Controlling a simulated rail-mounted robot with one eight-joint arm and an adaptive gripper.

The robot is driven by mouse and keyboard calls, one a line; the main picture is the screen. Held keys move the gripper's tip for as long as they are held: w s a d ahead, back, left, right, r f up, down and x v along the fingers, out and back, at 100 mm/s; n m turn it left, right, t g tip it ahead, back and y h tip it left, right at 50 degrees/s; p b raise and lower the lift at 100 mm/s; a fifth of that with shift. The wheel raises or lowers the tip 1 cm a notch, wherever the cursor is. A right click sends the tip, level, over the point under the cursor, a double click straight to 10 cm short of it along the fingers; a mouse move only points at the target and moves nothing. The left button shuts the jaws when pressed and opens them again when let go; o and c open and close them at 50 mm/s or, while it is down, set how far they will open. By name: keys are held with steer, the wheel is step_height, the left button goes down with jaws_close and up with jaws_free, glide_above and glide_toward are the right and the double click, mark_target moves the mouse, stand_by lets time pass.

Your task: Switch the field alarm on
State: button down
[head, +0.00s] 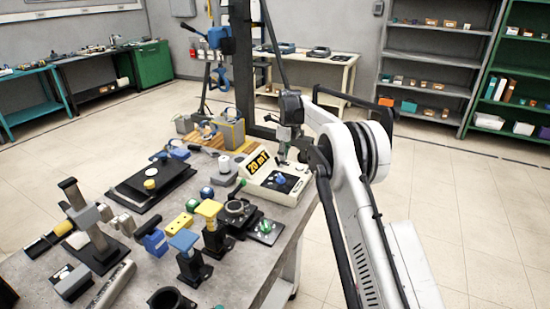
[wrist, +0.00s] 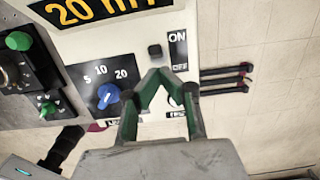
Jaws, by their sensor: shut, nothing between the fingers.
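The field meter (head: 278,178) is a pale box on the bench with a yellow "20 mT" display (head: 259,161). In the wrist view its pale panel (wrist: 210,20) carries the display (wrist: 95,10), a blue knob (wrist: 108,96) by the marks 5, 10 and 20, and an ON/OFF plate (wrist: 178,50). A small black switch (wrist: 154,50) stands just left of that plate; its setting cannot be told. My gripper (wrist: 155,76) is shut and empty, its green fingertips over the panel just below the black switch. Contact cannot be told. It also shows over the meter in the head view (head: 284,160).
Several loose parts crowd the bench left of the meter, including a green-knobbed plate (head: 265,230) and a yellow-topped post (head: 209,210). A dark upright post (head: 243,75) stands behind. The bench's right edge is close to the meter, with open floor beyond.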

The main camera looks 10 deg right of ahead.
mark_target(279, 162)
steer(key=shift+r+p, duration=0.3)
steer(key=shift+r, duration=0.5)
step_height(279, 162, up, 10)
steer(key=w+a+p, duration=0.1)
steer(key=p, duration=0.4)
steer(key=shift+a+p, duration=0.3)
steer(key=shift+a, duration=0.05)
steer(key=shift+f, duration=0.1)
